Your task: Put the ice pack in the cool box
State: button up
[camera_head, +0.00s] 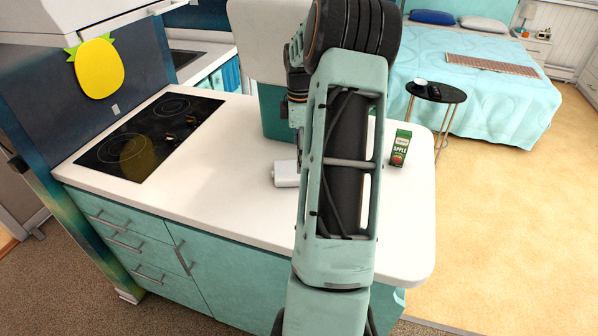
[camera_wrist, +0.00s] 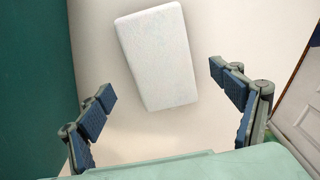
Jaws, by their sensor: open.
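The ice pack, a plain white block, lies flat on the counter. Its left end (camera_head: 285,174) shows in the head view, and the arm hides the rest. In the wrist view the whole ice pack (camera_wrist: 157,57) shows, slightly turned, beyond the fingertips. My gripper (camera_wrist: 168,88) is open and empty, with its fingers apart to either side below the ice pack. The cool box, a teal box (camera_head: 277,115), stands on the counter behind my arm, which hides much of it. A white panel, apparently its raised lid (camera_head: 262,40), rises above it. A teal wall (camera_wrist: 30,80) fills the wrist view's left edge.
A green apple juice carton (camera_head: 400,149) stands on the counter (camera_head: 225,170) right of my arm. A black cooktop (camera_head: 150,135) is at the left. The counter between cooktop and ice pack is clear. A small round black table (camera_head: 450,95) and a bed (camera_head: 500,75) are beyond.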

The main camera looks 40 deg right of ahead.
notch_tip(320, 180, down, 6)
jog(key=shift+s+r+p, duration=0.1)
jog(key=shift+r+p, duration=0.15)
jog(key=shift+p, duration=0.15)
jog(key=c, duration=1.8)
jog(key=shift+r, duration=0.2)
